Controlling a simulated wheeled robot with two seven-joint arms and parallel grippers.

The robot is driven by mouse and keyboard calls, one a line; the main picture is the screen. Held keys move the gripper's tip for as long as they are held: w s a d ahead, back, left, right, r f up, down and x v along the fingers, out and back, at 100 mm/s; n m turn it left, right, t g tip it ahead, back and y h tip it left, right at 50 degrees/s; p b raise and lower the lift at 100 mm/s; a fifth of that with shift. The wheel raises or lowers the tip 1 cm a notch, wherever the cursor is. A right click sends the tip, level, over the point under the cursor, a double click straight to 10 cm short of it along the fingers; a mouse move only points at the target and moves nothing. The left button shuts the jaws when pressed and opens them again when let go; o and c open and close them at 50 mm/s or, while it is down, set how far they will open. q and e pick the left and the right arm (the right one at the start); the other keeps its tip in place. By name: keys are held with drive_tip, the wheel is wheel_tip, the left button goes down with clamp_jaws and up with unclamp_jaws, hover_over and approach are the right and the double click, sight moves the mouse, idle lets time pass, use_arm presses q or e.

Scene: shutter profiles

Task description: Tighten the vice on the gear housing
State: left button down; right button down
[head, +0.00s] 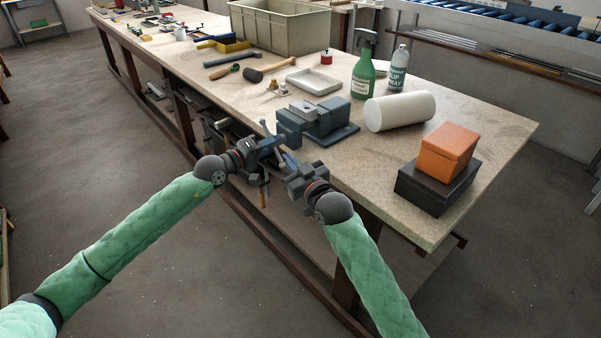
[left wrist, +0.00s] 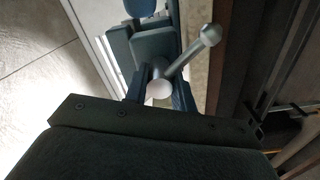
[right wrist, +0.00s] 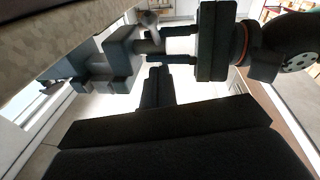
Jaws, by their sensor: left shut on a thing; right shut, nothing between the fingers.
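A blue-grey vice (head: 330,121) stands at the near edge of the bench. A pale grey block, which I take for the gear housing (head: 303,108), sits at its jaws; whether it is clamped firmly I cannot tell. The vice's silver bar handle (left wrist: 190,56) has knobbed ends and lies slanted in the left wrist view. My left gripper (head: 276,142) is shut on the vice handle at the front of the screw. My right gripper (head: 289,160) is shut and empty, just below and right of the left one. In the right wrist view its fingers (right wrist: 157,75) are together below the vice.
An orange box (head: 448,150) sits on a black box (head: 432,190). A white tray (head: 313,81) and hammers (head: 272,70) lie behind.

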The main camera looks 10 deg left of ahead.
sight(280, 159)
use_arm(q)
drive_tip(key=shift+f, duration=0.2)
use_arm(e)
drive_tip(key=shift+w+a+f, duration=0.5)
drive_tip(key=shift+w+f, duration=0.1)
drive_tip(key=shift+f, duration=0.05)
drive_tip(key=shift+w+a+f, duration=0.45)
drive_tip(key=shift+w+f, duration=0.15)
drive_tip(key=shift+f, duration=0.05)
use_arm(q)
drive_tip(key=shift+s+d+r, duration=0.1)
drive_tip(key=shift+d, duration=0.05)
use_arm(e)
drive_tip(key=shift+w+a+f, duration=0.25)
drive_tip(key=shift+w+f, duration=0.05)
drive_tip(key=shift+f, duration=0.15)
use_arm(q)
drive_tip(key=c, duration=1.5)
unclamp_jaws()
drive_tip(key=shift+c, duration=0.2)
drive_tip(key=o, duration=0.4)
drive_tip(key=shift+a, duration=0.2)
use_arm(e)
drive_tip(key=shift+a, duration=0.15)
